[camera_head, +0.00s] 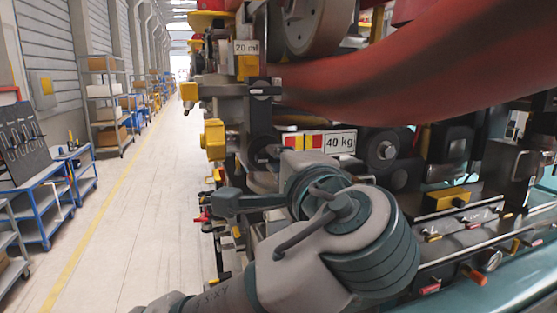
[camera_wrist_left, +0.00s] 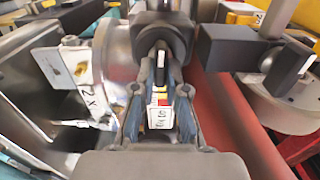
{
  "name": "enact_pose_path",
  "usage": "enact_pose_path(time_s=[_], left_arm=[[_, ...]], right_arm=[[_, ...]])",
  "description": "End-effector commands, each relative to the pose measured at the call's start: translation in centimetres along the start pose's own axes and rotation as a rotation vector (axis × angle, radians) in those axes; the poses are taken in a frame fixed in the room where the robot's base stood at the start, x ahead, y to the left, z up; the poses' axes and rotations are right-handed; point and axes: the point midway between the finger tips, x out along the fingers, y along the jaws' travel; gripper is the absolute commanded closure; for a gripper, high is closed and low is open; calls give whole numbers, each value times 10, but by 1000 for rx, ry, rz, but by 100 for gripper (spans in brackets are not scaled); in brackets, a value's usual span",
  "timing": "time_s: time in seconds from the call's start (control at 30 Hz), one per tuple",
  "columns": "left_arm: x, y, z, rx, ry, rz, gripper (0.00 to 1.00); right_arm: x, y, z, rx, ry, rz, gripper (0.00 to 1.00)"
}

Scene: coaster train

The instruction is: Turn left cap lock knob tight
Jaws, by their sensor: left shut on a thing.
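In the left wrist view, a black knob (camera_wrist_left: 160,60) with a white stripe stands in front of a dark square housing. My left gripper (camera_wrist_left: 160,78) has a finger on each side of the knob's handle and is shut on it. A second black knob (camera_wrist_left: 279,63) with a white stripe sits apart at the right of the wrist view. My right gripper is not in view.
A thick red hose (camera_head: 420,60) crosses above my arm. A "40 kg" label (camera_head: 340,144) and a yellow block (camera_head: 213,140) are on the machine nearby. A row of small levers lies at right. The aisle floor (camera_head: 130,200) at left is clear.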

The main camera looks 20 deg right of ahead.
Motion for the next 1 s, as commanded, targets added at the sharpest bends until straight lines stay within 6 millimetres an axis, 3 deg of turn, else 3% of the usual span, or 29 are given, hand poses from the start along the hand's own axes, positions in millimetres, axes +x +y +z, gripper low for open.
enact_pose_path(time_s=[0.27,0.3,0.4,0.77,1.0], left_arm=[[0,4,-2,5,3,8,100],[0,4,-2,5,3,8,85],[0,4,-2,4,3,8,62],[-5,1,0,1,1,3,62],[-48,1,-1,2,4,1,62]], right_arm=[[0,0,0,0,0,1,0],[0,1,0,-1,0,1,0],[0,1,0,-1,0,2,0],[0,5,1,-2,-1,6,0],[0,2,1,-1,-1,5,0]])
